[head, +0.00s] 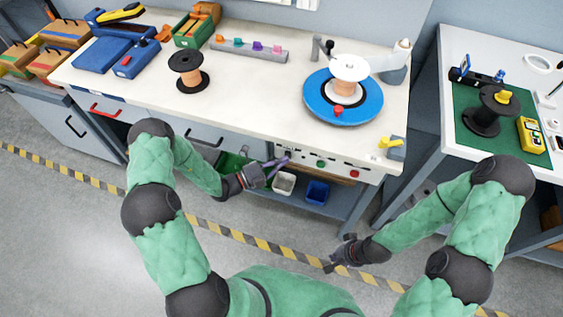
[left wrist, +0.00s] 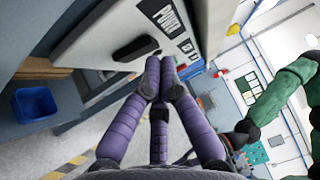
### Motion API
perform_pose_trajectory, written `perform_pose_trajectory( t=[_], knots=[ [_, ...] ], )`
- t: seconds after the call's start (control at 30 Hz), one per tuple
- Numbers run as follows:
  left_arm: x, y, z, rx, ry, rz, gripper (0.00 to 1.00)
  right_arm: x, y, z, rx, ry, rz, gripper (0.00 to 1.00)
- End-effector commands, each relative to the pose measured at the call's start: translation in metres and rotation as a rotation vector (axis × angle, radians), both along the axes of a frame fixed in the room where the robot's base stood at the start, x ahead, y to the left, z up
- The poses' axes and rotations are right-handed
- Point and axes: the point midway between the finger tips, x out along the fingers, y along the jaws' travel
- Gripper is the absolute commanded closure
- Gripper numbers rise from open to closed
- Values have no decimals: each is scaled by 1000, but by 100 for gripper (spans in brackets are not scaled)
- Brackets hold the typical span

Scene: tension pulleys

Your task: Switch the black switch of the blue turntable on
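The blue turntable (head: 370,103) sits at the right of the white workbench, with a white-flanged spool (head: 347,68) standing on it. The black switch (left wrist: 135,49) is on the bench's white front panel, beside the word POWER in the left wrist view. My left gripper (head: 284,160) is in front of that panel at the switch. In the left wrist view its purple fingers (left wrist: 161,66) are together with nothing between them, and the tips are close to the switch's right end; contact is unclear. My right gripper (head: 336,262) hangs low over the floor, its finger opening unclear.
The panel also bears a green button (head: 320,163) and a red button (head: 354,173). White (head: 284,183) and blue (head: 317,192) bins sit below it. A dark spool (head: 187,72) stands on the bench. A second table (head: 440,170) is at right.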

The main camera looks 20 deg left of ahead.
Motion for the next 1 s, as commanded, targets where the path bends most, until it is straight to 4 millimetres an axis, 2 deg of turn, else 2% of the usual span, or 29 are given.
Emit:
perform_pose_trajectory(
  t=[0.37, 0.63, 0.83, 1.0],
  knots=[
    [1, 0, 1, 1, 4, 0, 100, 0, 0, 2, 0, 0, 0, 100],
    [9, 0, 11, 4, 97, -1, 100, 0, 0, 30, 0, 0, 0, 100],
    [9, 0, 4, 4, 102, -1, 100, 0, 0, 25, 0, 0, 0, 100],
    [4, 0, 7, 4, 103, -1, 100, 0, 0, 29, 0, 0, 0, 100]
  ],
)
